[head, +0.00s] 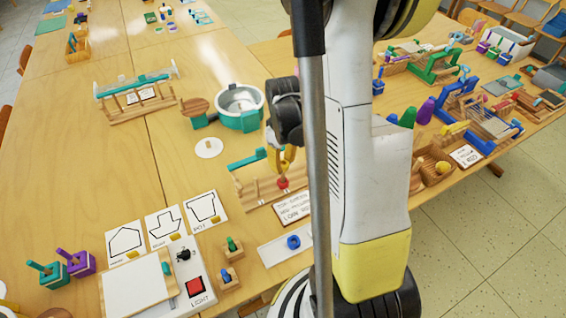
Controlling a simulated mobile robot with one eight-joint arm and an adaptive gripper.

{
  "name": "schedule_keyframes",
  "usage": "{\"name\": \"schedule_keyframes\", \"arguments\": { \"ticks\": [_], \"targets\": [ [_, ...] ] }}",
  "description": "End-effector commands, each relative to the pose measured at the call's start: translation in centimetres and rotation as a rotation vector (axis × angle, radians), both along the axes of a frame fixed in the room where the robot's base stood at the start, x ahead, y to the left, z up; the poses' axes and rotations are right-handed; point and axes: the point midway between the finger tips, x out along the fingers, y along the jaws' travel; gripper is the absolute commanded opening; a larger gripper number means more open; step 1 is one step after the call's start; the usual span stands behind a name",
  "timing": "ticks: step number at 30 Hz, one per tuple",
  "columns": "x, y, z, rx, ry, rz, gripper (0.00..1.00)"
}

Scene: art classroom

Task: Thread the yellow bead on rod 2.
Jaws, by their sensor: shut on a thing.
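My gripper (281,158) points down over a small wooden rack (263,200) on the middle table, near its right end. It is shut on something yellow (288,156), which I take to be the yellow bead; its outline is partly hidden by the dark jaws. A red bead (283,183) sits low on the rack, just below the jaws. The rack has a teal bar (246,160) along its back and thin upright rods. The rod numbers are not readable. I cannot tell whether the yellow bead is around a rod or above it.
A blue bead (293,242) lies on a white tray (270,252) in front of the rack. A sign card (293,207) stands close to the rack. A teal-banded pot (239,106) and a white disc (208,148) are behind. A grey pole and my arm hide the area to the right.

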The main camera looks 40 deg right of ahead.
Motion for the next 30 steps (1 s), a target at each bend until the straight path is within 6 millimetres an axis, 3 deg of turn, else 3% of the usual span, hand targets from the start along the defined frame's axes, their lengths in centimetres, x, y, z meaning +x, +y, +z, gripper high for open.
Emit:
{"name": "schedule_keyframes", "arguments": {
  "ticks": [30],
  "targets": [
    [0.01, -0.01, -0.90, 0.000, 0.000, 0.000, 0.18]
  ]
}}
